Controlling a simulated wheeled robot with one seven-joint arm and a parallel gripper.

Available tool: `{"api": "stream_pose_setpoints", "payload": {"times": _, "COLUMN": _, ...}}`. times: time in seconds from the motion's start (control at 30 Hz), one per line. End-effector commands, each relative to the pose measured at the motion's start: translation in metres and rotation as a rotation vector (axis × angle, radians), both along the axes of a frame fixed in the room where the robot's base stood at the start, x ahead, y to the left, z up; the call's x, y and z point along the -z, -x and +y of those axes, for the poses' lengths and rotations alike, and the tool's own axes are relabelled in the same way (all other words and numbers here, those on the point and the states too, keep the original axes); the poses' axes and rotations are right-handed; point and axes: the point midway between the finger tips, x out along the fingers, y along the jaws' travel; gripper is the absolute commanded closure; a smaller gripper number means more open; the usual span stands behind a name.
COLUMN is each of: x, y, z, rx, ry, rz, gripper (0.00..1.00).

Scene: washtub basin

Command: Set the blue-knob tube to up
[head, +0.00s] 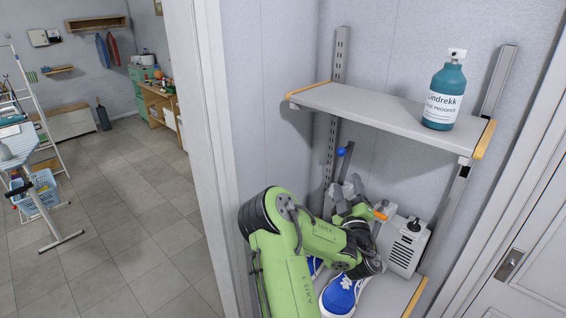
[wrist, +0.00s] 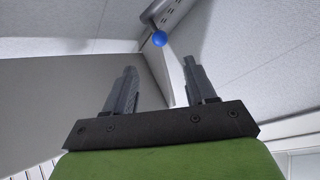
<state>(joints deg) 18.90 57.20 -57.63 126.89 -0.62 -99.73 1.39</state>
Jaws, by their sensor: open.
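The blue knob (head: 341,152) is a small ball in front of the metal wall rail, below the upper shelf in the head view. A dark grey tube (head: 347,163) shows beside it, slanting down behind my gripper; its lower part is hidden. In the wrist view the blue knob (wrist: 159,39) sits at the end of a short grey tube (wrist: 154,14) coming from the slotted rail. My gripper (wrist: 160,66) is open and empty, its fingers pointing toward the knob, which shows just beyond and between the tips. In the head view my gripper (head: 347,190) is just below the knob.
A grey vented box (head: 405,247) and blue shoes (head: 341,296) are on the lower shelf, close to my arm. A door frame (head: 200,130) is at left and a white door (head: 530,250) at right.

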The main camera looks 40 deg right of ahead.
Motion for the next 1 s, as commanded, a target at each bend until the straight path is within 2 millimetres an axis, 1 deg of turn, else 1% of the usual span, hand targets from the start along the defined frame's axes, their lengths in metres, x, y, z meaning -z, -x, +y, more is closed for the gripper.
{"api": "stream_pose_setpoints", "payload": {"times": 0.2, "x": 0.0, "y": 0.0, "z": 0.0, "rx": 0.001, "ry": -0.003, "rz": -0.002, "gripper": 0.44}}
{"api": "stream_pose_setpoints", "payload": {"times": 0.27, "x": -0.002, "y": -0.001, "z": -0.001, "rx": 0.016, "ry": -0.028, "rz": -0.015, "gripper": 0.44}}
{"api": "stream_pose_setpoints", "payload": {"times": 0.37, "x": -0.005, "y": -0.004, "z": -0.001, "rx": 0.069, "ry": -0.156, "rz": -0.069, "gripper": 0.44}}
{"api": "stream_pose_setpoints", "payload": {"times": 0.43, "x": -0.003, "y": -0.009, "z": 0.004, "rx": 0.11, "ry": -0.309, "rz": -0.107, "gripper": 0.44}}
{"api": "stream_pose_setpoints", "payload": {"times": 0.47, "x": -0.002, "y": -0.013, "z": 0.01, "rx": 0.119, "ry": -0.38, "rz": -0.118, "gripper": 0.44}}
{"api": "stream_pose_setpoints", "payload": {"times": 0.53, "x": 0.003, "y": -0.023, "z": 0.028, "rx": 0.128, "ry": -0.543, "rz": -0.125, "gripper": 0.44}}
{"api": "stream_pose_setpoints", "payload": {"times": 0.57, "x": 0.005, "y": -0.028, "z": 0.039, "rx": 0.124, "ry": -0.613, "rz": -0.121, "gripper": 0.44}}
{"api": "stream_pose_setpoints", "payload": {"times": 0.67, "x": 0.009, "y": -0.042, "z": 0.085, "rx": 0.086, "ry": -0.83, "rz": -0.077, "gripper": 0.44}}
{"api": "stream_pose_setpoints", "payload": {"times": 0.7, "x": 0.01, "y": -0.046, "z": 0.108, "rx": 0.062, "ry": -0.909, "rz": -0.047, "gripper": 0.44}}
{"api": "stream_pose_setpoints", "payload": {"times": 0.77, "x": 0.009, "y": -0.049, "z": 0.145, "rx": 0.017, "ry": -1.016, "rz": 0.014, "gripper": 0.44}}
{"api": "stream_pose_setpoints", "payload": {"times": 0.8, "x": 0.006, "y": -0.049, "z": 0.171, "rx": -0.015, "ry": -1.079, "rz": 0.062, "gripper": 0.44}}
{"api": "stream_pose_setpoints", "payload": {"times": 0.87, "x": 0.003, "y": -0.043, "z": 0.212, "rx": -0.067, "ry": -1.16, "rz": 0.148, "gripper": 0.44}}
{"api": "stream_pose_setpoints", "payload": {"times": 0.9, "x": 0.0, "y": -0.036, "z": 0.24, "rx": -0.103, "ry": -1.201, "rz": 0.212, "gripper": 0.44}}
{"api": "stream_pose_setpoints", "payload": {"times": 0.97, "x": -0.004, "y": -0.021, "z": 0.28, "rx": -0.156, "ry": -1.248, "rz": 0.316, "gripper": 0.44}}
{"api": "stream_pose_setpoints", "payload": {"times": 1.0, "x": -0.006, "y": -0.007, "z": 0.305, "rx": -0.187, "ry": -1.268, "rz": 0.389, "gripper": 0.44}}
